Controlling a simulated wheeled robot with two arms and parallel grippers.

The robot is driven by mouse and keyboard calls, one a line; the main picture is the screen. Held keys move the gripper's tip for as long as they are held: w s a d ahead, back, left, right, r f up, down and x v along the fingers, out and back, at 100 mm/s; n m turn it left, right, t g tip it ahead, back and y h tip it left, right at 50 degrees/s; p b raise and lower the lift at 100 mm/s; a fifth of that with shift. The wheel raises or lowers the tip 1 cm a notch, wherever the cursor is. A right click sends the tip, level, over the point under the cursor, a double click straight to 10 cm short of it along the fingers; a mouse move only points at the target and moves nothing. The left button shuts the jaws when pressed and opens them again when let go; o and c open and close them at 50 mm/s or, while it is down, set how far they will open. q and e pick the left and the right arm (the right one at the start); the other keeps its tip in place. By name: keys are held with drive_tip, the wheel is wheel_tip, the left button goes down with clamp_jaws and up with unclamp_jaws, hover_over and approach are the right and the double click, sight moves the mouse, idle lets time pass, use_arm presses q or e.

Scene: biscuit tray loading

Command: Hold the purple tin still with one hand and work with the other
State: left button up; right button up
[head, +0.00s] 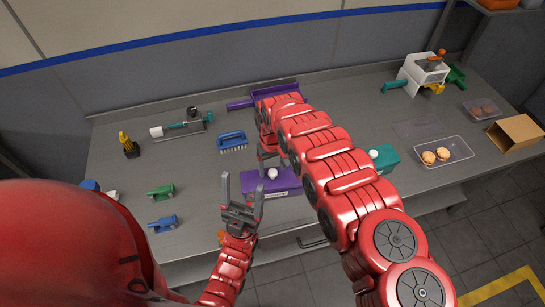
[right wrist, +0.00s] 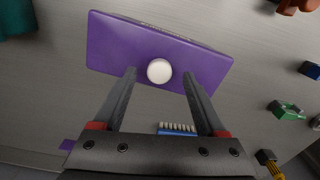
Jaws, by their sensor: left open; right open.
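The purple tin (head: 290,184) lies on the grey table near its front edge, with a round white knob (head: 273,173) on top. My right arm hides part of it in the head view. My right gripper (right wrist: 159,74) is open over the tin (right wrist: 115,40). In the right wrist view the white knob (right wrist: 160,71) shows between its fingertips; I cannot tell how far above it they are. My left gripper (head: 241,186) is open and empty, its fingers pointing away from me, by the tin's left end. I cannot tell whether it touches the tin.
A teal tin (head: 385,161) with a white knob stands right of my right arm. Further right are a clear tray (head: 459,150) with biscuits and a cardboard box (head: 515,134). A blue brush (head: 232,140) and a purple dustpan (head: 275,92) lie behind.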

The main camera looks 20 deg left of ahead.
drive_tip(key=shift+f, duration=1.1)
